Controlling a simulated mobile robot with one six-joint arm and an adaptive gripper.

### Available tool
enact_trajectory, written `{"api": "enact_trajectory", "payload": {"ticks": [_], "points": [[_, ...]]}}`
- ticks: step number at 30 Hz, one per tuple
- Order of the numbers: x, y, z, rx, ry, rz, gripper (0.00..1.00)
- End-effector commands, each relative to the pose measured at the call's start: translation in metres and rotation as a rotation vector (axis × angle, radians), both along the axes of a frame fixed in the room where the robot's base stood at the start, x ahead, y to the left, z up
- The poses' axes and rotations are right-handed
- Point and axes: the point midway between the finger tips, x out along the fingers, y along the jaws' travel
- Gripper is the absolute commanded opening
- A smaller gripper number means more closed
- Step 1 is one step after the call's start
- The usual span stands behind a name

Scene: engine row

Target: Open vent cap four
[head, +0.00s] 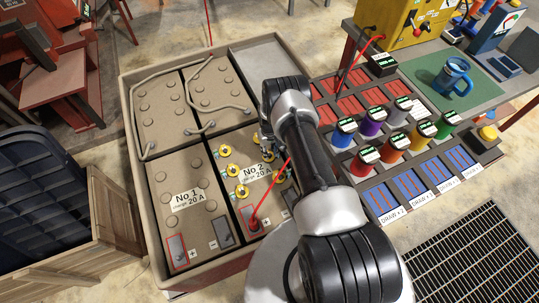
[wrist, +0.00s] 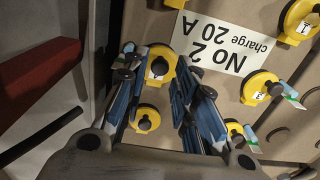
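Vent cap four (wrist: 160,65) is a round yellow cap with a dark centre knob, on battery No 2 (wrist: 222,95). My gripper (wrist: 157,72) is open, with one blue finger on each side of this cap. Whether the fingers touch it I cannot tell. Another yellow cap (wrist: 146,118) shows between the fingers, nearer my palm. In the head view my arm hides part of the far cap column on battery No 2 (head: 240,212).
More yellow caps stand close by, including cap 1 (wrist: 299,18); several have small pale-and-teal tabs. A red cable (head: 270,190) rises from battery No 2. Battery No 1 (head: 172,165) is at left. Coloured canisters (head: 390,147) stand to the right of my arm.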

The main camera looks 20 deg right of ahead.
Motion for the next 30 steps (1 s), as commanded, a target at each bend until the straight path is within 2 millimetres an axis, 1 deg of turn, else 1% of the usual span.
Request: {"api": "enact_trajectory", "payload": {"ticks": [1,4,14,25,26,30], "points": [[-0.0004,0.0001,-0.0078,0.000,0.001,0.000,0.26],[0.0003,-0.0001,-0.0129,0.000,-0.001,0.000,0.26],[0.0000,0.0000,-0.0148,0.000,0.000,0.000,0.26],[0.0000,0.0000,-0.0147,0.000,0.000,0.000,0.01],[0.0000,0.0000,-0.0147,0.000,0.000,0.000,0.00],[0.0001,0.0000,-0.0147,0.000,0.000,0.000,0.00]]}}
